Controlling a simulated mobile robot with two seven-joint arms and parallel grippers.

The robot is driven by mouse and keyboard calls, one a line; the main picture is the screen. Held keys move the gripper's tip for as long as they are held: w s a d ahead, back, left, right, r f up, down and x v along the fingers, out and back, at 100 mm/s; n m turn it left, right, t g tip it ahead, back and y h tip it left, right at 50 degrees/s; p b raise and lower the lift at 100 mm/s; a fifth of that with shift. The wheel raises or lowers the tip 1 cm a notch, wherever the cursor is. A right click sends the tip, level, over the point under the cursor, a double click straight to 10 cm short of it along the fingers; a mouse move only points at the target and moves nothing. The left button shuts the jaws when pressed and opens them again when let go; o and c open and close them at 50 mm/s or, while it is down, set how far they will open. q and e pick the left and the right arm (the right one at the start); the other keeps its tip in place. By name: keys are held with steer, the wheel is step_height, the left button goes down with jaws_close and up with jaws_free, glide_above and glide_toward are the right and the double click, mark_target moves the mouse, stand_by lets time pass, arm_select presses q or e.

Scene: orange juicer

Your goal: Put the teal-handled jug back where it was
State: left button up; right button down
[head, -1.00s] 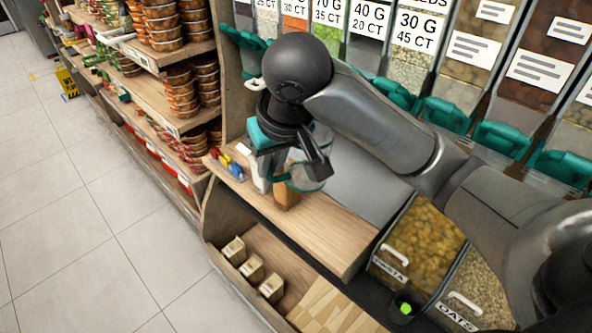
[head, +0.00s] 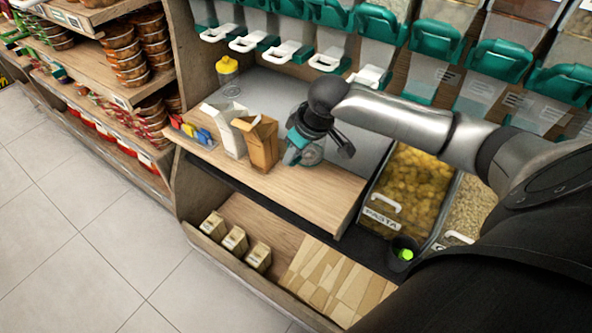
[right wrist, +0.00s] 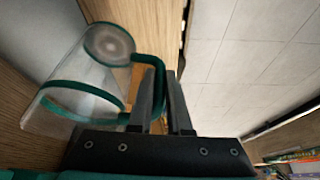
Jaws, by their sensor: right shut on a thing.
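The clear jug (head: 310,155) with a teal handle and teal band is at the right part of the wooden counter, partly behind my right gripper (head: 332,142). In the right wrist view, the jug (right wrist: 75,80) lies to the left of the fingers, and its teal handle (right wrist: 158,66) passes between the fingertips of my right gripper (right wrist: 166,80). The gripper is shut on the handle. I cannot tell whether the jug's base touches the counter. My left gripper is not in view.
A brown carton (head: 262,145) stands close left of the jug, with a white carton (head: 226,130) beside it. A yellow-topped container (head: 228,72) is behind. A pasta bin (head: 410,178) is to the right. Teal-handled dispensers (head: 437,40) line the back. The counter front (head: 285,190) is clear.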

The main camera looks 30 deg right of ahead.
step_height(320, 180, down, 2)
steer(key=shift+f, duration=0.2)
step_height(320, 180, down, 4)
steer(key=shift+r+b, duration=0.1)
steer(key=shift+b, duration=0.9)
steer(key=shift+f, duration=0.3)
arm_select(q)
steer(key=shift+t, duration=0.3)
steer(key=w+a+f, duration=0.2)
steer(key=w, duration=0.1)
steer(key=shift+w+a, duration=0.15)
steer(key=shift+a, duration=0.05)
arm_select(e)
steer(key=c, duration=0.9)
jaws_free()
steer(key=shift+f, duration=0.1)
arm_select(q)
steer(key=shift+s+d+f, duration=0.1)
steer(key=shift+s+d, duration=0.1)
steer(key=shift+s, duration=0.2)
arm_select(e)
steer(key=shift+o, duration=0.2)
